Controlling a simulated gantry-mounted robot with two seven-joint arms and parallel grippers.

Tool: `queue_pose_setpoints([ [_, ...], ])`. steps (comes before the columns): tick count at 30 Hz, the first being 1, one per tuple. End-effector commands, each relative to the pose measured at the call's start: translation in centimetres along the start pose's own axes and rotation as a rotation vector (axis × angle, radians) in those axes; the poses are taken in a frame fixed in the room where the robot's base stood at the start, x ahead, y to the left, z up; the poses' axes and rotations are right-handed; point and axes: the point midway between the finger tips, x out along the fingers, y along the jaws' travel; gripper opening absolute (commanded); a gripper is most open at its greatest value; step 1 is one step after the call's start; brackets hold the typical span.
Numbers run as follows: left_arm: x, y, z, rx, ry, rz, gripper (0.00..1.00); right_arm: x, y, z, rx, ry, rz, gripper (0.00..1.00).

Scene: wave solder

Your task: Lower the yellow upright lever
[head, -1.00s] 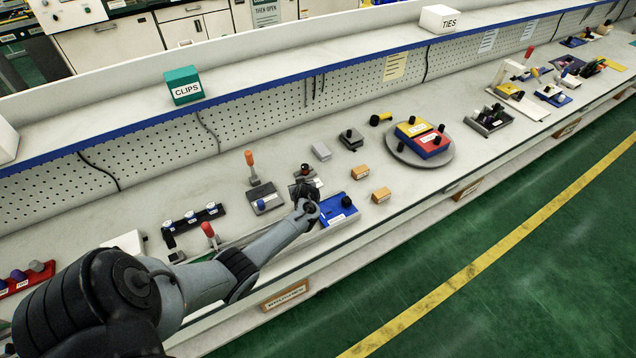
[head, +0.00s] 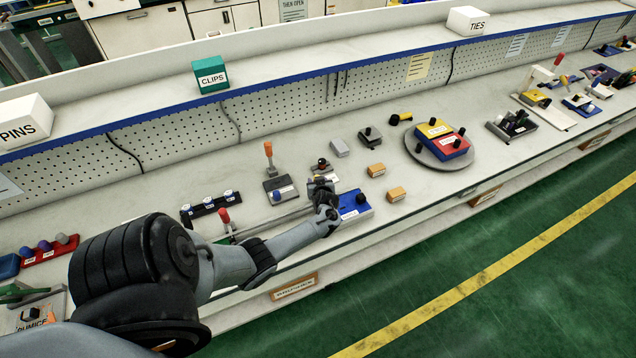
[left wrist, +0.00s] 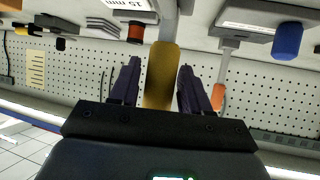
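In the left wrist view a yellow lever handle (left wrist: 161,75) stands between the two dark fingers of my left gripper (left wrist: 160,88). The fingers are open, one on each side of the handle, with a narrow gap visible at each side. In the head view my left gripper (head: 322,187) is over a small grey unit just behind the blue box. The gripper and wrist hide the yellow lever there. My right gripper is not in view.
An orange-handled lever (head: 268,150) on a grey base stands close behind left. A blue box (head: 353,204) is close at the front right. A red-tipped lever (head: 224,216) stands to the left. A turntable (head: 413,151) is further right.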

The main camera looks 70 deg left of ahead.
Motion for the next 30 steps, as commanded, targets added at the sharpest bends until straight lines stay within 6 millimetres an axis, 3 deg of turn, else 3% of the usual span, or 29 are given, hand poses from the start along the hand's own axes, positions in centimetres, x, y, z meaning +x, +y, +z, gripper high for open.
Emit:
queue_pose_setpoints([
  [14, -0.7, 0.0, 0.0, 0.002, -0.001, 0.001, 0.56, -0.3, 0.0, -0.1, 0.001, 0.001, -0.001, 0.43],
  [30, -8.7, 0.0, 0.0, -0.001, -0.002, 0.001, 0.56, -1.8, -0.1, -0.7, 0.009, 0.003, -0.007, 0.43],
])
